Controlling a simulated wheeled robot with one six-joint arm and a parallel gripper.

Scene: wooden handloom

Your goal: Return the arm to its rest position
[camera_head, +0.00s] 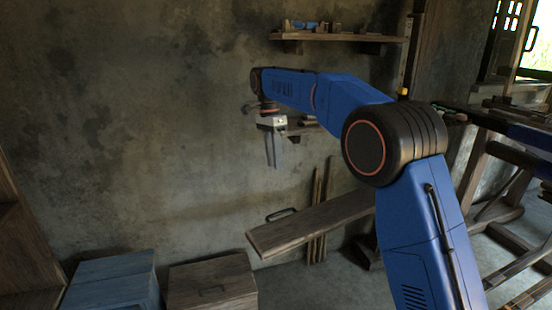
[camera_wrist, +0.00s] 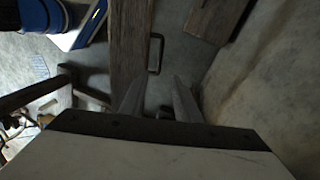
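My blue arm reaches up and out to the left in the head view, with the forearm nearly level and the wrist in front of the bare wall. My gripper (camera_head: 273,160) hangs from it with its fingers pointing down. In the wrist view the two fingers of my gripper (camera_wrist: 158,84) stand apart with a gap between them. Nothing is held in the gap. The gripper is in the air, clear of the bench and shelves as far as I can tell.
A wooden bench plank (camera_head: 312,222) lies below my gripper; it also shows in the wrist view (camera_wrist: 129,45). A blue chest (camera_head: 112,283) and a brown chest (camera_head: 212,284) stand lower left. A shelf (camera_head: 340,38) is behind. Loom beams (camera_head: 505,155) are at right.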

